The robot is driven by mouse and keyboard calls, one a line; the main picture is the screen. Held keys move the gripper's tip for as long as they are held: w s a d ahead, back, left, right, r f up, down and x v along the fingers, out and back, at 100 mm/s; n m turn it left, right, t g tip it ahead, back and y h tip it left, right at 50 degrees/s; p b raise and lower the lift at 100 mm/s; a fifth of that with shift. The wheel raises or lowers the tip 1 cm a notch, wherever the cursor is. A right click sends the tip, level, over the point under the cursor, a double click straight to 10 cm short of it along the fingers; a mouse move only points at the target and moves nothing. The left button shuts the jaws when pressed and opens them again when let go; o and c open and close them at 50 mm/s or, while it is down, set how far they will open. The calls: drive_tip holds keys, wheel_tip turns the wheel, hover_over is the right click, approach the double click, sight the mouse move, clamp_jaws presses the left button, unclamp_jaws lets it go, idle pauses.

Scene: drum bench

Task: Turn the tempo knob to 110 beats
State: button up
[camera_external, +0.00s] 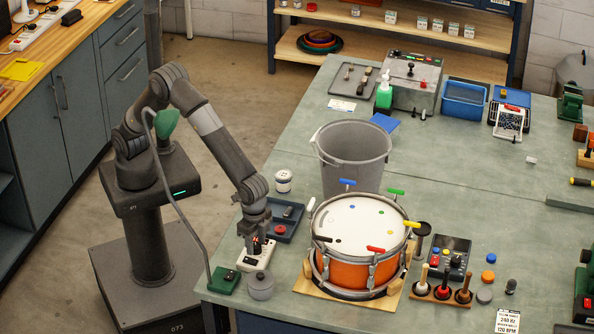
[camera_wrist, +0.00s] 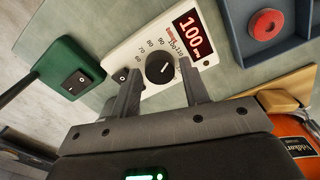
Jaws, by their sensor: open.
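The tempo knob (camera_wrist: 159,67) is a round black dial with a white pointer line, on a white box (camera_wrist: 116,50) printed with a number scale. The red display (camera_wrist: 192,35) on this box reads 100. In the wrist view my gripper (camera_wrist: 160,70) is open, with one finger on each side of the knob. I cannot tell whether the fingers touch it. In the external view my gripper (camera_external: 257,240) is over the white box (camera_external: 257,257) at the bench's left front, and hides the knob and much of the box.
A green switch box (camera_wrist: 75,80) is at the white box's left. A dark blue tray (camera_external: 285,232) lies just behind it, and a grey lidded pot (camera_external: 261,286) in front. An orange drum (camera_external: 345,271) with coloured keys stands to the right. A printed card (camera_external: 507,321) lies front right.

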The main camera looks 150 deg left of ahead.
sight(256, 246)
drive_tip(key=shift+f, duration=0.4)
drive_tip(key=shift+c, duration=0.3)
drive_tip(key=c, duration=0.6)
drive_tip(key=m, duration=0.4)
drive_tip(key=shift+r+m, duration=0.1)
drive_tip(key=shift+m, duration=0.3)
drive_tip(key=shift+c, duration=0.2)
drive_tip(key=o, duration=0.7)
wheel_tip(256, 246, up, 11)
